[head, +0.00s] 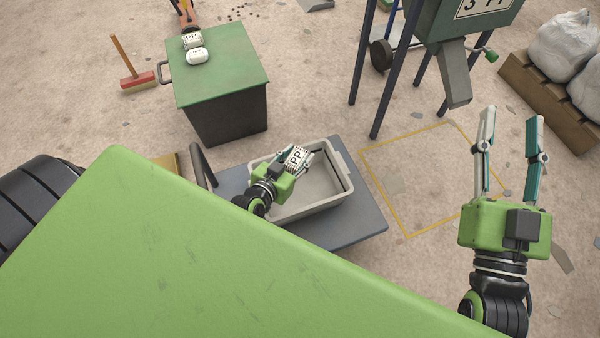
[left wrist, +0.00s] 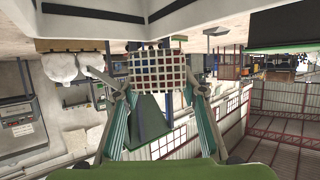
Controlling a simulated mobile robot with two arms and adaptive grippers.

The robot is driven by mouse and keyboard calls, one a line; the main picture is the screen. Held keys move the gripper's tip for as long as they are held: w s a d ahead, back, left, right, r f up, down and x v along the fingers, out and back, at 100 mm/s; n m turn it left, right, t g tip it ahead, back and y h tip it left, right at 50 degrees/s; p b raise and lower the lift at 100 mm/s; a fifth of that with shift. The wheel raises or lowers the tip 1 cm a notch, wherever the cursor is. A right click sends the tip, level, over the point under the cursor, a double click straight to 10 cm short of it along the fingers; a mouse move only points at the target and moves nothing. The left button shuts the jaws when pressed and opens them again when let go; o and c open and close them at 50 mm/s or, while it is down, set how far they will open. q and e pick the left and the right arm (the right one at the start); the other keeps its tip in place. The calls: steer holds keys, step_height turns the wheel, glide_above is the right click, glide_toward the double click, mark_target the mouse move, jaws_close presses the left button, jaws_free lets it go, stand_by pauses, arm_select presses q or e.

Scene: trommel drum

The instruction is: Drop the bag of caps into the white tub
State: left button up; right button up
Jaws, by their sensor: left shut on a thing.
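My right gripper (head: 512,113) is open and empty, well to the right of the tub.
The tub stands on a grey-blue platform (head: 370,226) with a dark handle. A blue-legged machine with a chute (head: 455,75) stands at the back right. A yellow-outlined floor area is clear.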

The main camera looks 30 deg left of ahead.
arm_select(q)
steer(key=o, duration=1.2)
steer(key=v, duration=1.2)
